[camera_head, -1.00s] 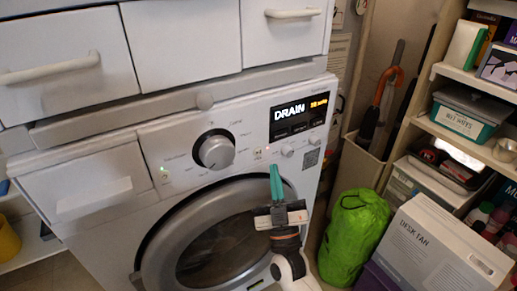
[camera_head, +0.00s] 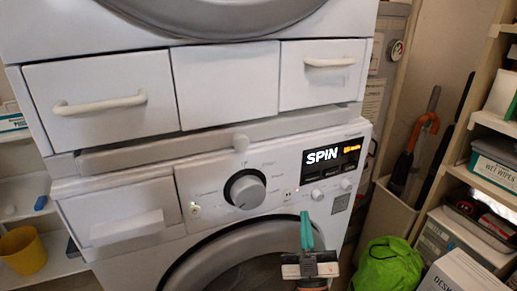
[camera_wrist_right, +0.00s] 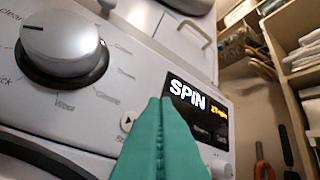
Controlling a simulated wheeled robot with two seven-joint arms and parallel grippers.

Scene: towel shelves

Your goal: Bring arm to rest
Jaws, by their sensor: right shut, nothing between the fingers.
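My right gripper (camera_head: 306,217) is in front of the lower washing machine, just below its control panel. Its green fingers (camera_wrist_right: 161,105) are shut together and hold nothing. In the right wrist view they point up at the panel, between the dial and the display. The silver dial (camera_head: 245,189) is left of the gripper; it also shows in the right wrist view (camera_wrist_right: 62,45). The display (camera_head: 331,157) reads SPIN. The round door (camera_head: 225,262) is partly cut off below. My left gripper is not in view.
White drawers (camera_head: 102,100) and a second round door (camera_head: 215,8) are above the panel. A green bag (camera_head: 388,266) and a box (camera_head: 462,274) stand at lower right, by a shelf with wet wipes (camera_head: 497,160). A yellow cup (camera_head: 22,251) is on the left shelf.

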